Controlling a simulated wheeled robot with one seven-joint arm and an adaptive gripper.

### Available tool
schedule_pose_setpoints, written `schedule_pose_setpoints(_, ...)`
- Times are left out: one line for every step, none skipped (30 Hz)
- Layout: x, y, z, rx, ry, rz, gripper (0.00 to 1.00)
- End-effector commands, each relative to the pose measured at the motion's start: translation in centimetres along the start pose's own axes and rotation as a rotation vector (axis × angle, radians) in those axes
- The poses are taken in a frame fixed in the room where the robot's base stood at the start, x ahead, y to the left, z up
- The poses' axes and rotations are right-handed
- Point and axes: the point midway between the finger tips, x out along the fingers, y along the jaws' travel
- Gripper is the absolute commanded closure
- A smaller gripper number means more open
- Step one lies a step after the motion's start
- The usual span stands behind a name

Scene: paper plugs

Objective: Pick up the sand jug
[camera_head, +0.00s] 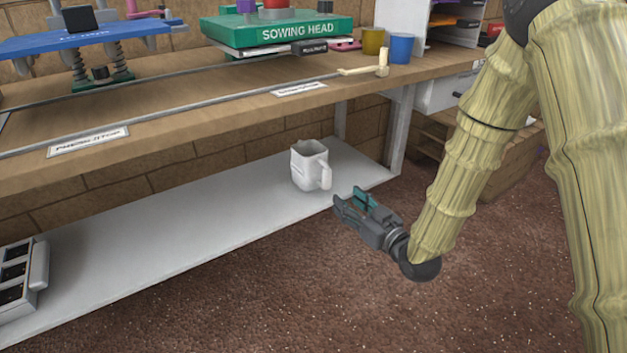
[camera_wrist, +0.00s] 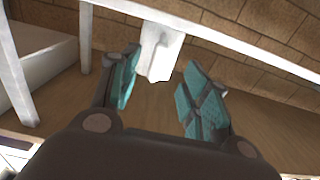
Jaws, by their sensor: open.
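The sand jug (camera_head: 308,166) is a white jug with a handle on its right side. It stands upright on the low white shelf under the workbench in the head view. My gripper (camera_head: 350,201) is to the right of and a little below the jug in that view, apart from it. In the wrist view my gripper (camera_wrist: 158,98) is open with nothing between its teal finger pads. A white piece, probably the jug (camera_wrist: 160,50), shows beyond and between the fingers there, partly hidden by the left finger.
The white shelf (camera_head: 180,235) is mostly bare around the jug. A tray (camera_head: 22,280) sits at its left end. A bench leg (camera_head: 399,130) stands right of the jug, and the wooden bench (camera_head: 200,95) overhangs it. Blue and yellow cups (camera_head: 401,47) stand above.

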Motion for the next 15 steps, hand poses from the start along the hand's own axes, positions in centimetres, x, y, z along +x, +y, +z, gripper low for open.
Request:
schedule_pose_setpoints(0.2, 0.0, 0.0, -0.002, 0.003, -0.002, 0.54)
schedule_pose_setpoints(0.4, -0.1, 0.0, -0.002, 0.004, -0.003, 0.54)
schedule_pose_setpoints(0.7, -0.1, 0.0, -0.003, 0.004, -0.003, 0.54)
schedule_pose_setpoints(1.0, -0.1, 0.1, -0.003, 0.005, -0.003, 0.54)
schedule_pose_setpoints(1.4, -0.1, 0.1, -0.004, 0.005, -0.003, 0.54)
schedule_pose_setpoints(1.9, 0.0, 0.1, -0.004, 0.005, -0.004, 0.54)
schedule_pose_setpoints(2.2, 0.0, 0.2, -0.004, 0.004, -0.003, 0.54)
schedule_pose_setpoints(2.7, -0.1, 0.2, -0.003, 0.004, -0.003, 0.54)
schedule_pose_setpoints(3.3, 0.0, 0.2, -0.003, 0.005, -0.002, 0.54)
schedule_pose_setpoints(3.7, 0.0, 0.2, -0.003, 0.005, -0.002, 0.54)
schedule_pose_setpoints(4.1, -0.1, 0.2, -0.003, 0.004, -0.003, 0.54)
schedule_pose_setpoints(4.6, -0.1, 0.2, -0.003, 0.004, -0.003, 0.54)
schedule_pose_setpoints(5.0, -0.1, 0.1, -0.004, 0.004, -0.003, 0.54)
schedule_pose_setpoints(5.2, -0.1, 0.1, -0.003, 0.004, -0.003, 0.54)
schedule_pose_setpoints(5.5, 0.0, 0.1, -0.003, 0.003, -0.002, 0.54)
